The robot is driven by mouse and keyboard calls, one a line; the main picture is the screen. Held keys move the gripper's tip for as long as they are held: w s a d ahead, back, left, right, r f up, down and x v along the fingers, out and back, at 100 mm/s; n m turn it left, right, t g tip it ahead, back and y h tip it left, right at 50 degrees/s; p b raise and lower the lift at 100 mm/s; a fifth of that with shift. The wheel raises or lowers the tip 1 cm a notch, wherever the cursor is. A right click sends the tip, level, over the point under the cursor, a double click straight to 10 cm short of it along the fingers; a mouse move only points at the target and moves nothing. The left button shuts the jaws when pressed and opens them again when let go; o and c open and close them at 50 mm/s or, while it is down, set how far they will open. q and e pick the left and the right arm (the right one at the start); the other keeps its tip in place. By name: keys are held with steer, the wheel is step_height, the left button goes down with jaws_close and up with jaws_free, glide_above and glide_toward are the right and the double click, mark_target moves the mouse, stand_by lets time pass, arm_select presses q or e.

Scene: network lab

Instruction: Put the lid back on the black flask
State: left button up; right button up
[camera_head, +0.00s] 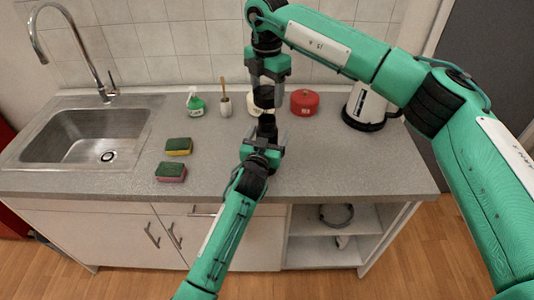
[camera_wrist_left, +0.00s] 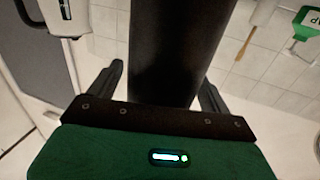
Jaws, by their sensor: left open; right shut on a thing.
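The black flask (camera_head: 267,124) stands on the counter, its lower part partly hidden by my left gripper. My left gripper (camera_head: 268,138) is open, with its fingers on either side of the flask. In the left wrist view the flask (camera_wrist_left: 175,50) rises as a dark column between the spread fingers (camera_wrist_left: 160,88). My right gripper (camera_head: 264,94) points down from above and is shut on the black lid (camera_head: 264,99). The lid is held above the flask, with a small gap seeming to show between them.
Behind the flask are a white container (camera_head: 254,118), partly hidden, and a red pot (camera_head: 304,103). A white kettle (camera_head: 365,107) stands right. The front right counter is clear.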

mark_target(267, 115)
arm_select(q)
steer(key=shift+w, duration=0.1)
steer(key=c, duration=1.5)
arm_select(e)
steer(key=shift+f, duration=2.45)
steer(key=shift+f, duration=0.9)
steer(key=shift+f, duration=0.5)
arm_select(q)
jaws_close()
arm_select(e)
steer(key=m, duration=1.3)
